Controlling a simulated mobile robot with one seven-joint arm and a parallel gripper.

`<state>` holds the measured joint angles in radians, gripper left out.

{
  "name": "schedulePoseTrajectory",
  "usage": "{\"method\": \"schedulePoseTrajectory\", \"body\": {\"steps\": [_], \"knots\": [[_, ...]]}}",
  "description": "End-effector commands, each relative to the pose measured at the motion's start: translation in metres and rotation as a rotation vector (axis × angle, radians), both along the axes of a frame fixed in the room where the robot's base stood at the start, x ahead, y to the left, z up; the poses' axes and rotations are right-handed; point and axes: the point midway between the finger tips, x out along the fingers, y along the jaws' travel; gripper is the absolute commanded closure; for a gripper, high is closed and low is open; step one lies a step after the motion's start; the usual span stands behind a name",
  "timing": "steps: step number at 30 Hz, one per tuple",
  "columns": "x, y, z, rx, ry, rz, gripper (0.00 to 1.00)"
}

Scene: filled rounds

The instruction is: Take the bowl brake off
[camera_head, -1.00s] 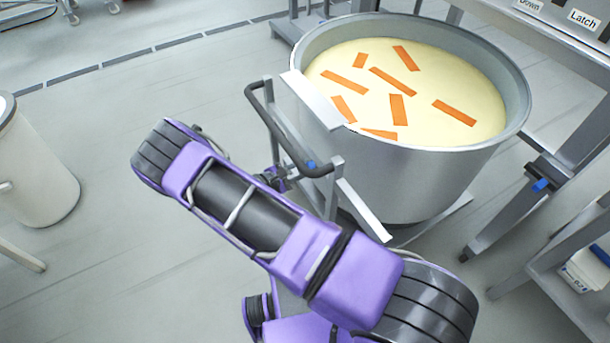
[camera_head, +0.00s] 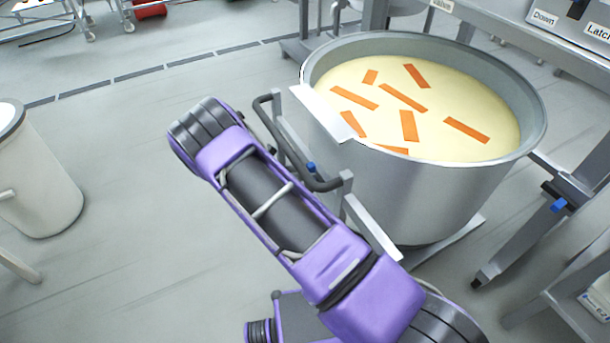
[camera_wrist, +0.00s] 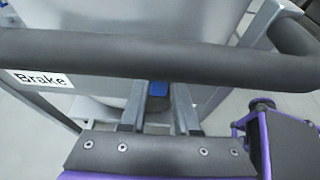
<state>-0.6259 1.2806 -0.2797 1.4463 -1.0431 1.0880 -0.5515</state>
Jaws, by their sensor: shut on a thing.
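The large grey steel bowl (camera_head: 430,195) stands on a wheeled frame with a dark push handle (camera_head: 270,140) on its left side. In the wrist view the handle (camera_wrist: 150,55) crosses the picture, with a white "Brake" label (camera_wrist: 42,79) below its left part. My gripper (camera_wrist: 157,100) reaches below the handle, its two grey fingers closed around a blue-ended brake lever (camera_wrist: 157,89). Most of the lever is hidden by the fingers and handle. A small blue part (camera_head: 311,167) shows at the handle's right end.
The bowl holds a cream-coloured filling (camera_head: 440,115) with several orange strips. A metal machine frame (camera_head: 525,215) with a blue knob (camera_head: 558,205) stands close on the right. A white bin (camera_head: 35,180) stands at the far left. The floor between bin and bowl is clear.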

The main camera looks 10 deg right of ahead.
Motion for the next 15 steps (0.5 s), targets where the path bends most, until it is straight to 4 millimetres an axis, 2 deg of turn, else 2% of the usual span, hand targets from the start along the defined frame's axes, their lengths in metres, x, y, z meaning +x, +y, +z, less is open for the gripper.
{"method": "schedulePoseTrajectory", "body": {"steps": [12, 13, 15], "knots": [[0.0010, 0.0005, 0.0006, -0.003, 0.008, 0.003, 1.00], [0.0010, 0.0005, 0.0006, -0.003, 0.008, 0.003, 0.67], [0.0009, 0.0005, 0.0006, -0.002, 0.007, 0.003, 0.54]]}}
